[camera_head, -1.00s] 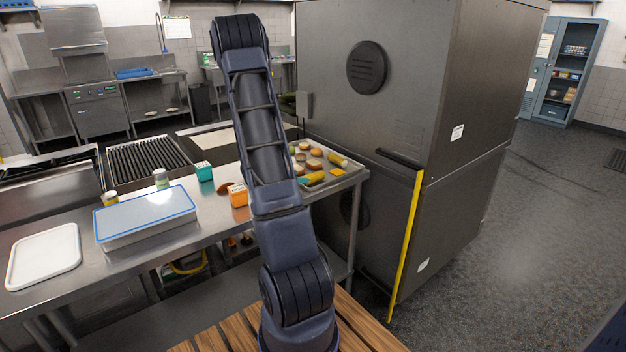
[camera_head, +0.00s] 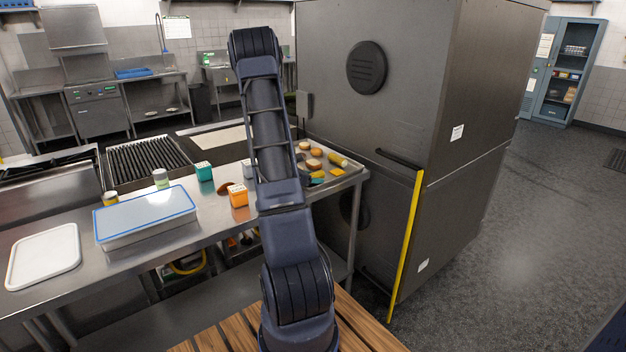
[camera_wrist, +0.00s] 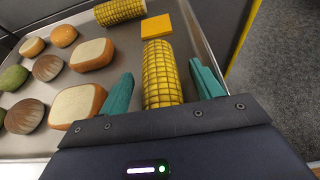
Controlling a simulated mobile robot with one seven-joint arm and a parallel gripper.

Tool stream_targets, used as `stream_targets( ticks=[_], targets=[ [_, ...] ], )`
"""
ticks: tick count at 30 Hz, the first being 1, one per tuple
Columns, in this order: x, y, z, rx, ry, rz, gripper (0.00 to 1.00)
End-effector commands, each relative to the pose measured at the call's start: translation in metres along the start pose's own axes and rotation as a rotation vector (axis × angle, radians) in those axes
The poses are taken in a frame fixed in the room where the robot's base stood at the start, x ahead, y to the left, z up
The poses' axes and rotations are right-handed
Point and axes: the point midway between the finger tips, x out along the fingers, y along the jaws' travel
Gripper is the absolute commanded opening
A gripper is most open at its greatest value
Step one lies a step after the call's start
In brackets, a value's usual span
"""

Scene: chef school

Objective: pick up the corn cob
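In the wrist view a yellow corn cob (camera_wrist: 161,75) lies on the metal tray, between the two teal fingers of my gripper (camera_wrist: 163,88). The fingers are spread, one on each side of this cob, with a visible gap at least on the right. A second corn cob (camera_wrist: 120,11) lies farther up the tray; it appears in the head view (camera_head: 337,160) too. My arm hides most of the gripper and the nearer cob in the head view.
The tray (camera_wrist: 200,35) also holds a yellow block (camera_wrist: 156,26), bread slices (camera_wrist: 92,54), brown buns (camera_wrist: 25,115) and a green item (camera_wrist: 13,78). A tall dark metal cabinet (camera_head: 400,100) stands right beside the counter. An orange box (camera_head: 238,196) stands left of my arm.

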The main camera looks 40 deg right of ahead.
Motion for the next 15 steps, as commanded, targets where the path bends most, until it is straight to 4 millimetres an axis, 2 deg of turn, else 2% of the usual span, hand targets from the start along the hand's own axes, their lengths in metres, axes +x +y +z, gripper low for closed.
stream_targets(
  ticks=[1,6,8,15],
  targets=[
    [-0.0001,0.0,0.0,0.0,0.0,0.0,0.57],
    [-0.0002,0.0,0.0,0.0,0.0,0.0,0.24],
    [-0.0002,0.0,0.0,0.0,0.0,0.0,0.14],
    [-0.0005,0.0001,0.0007,0.0,-0.001,0.0,0.14]
  ],
)
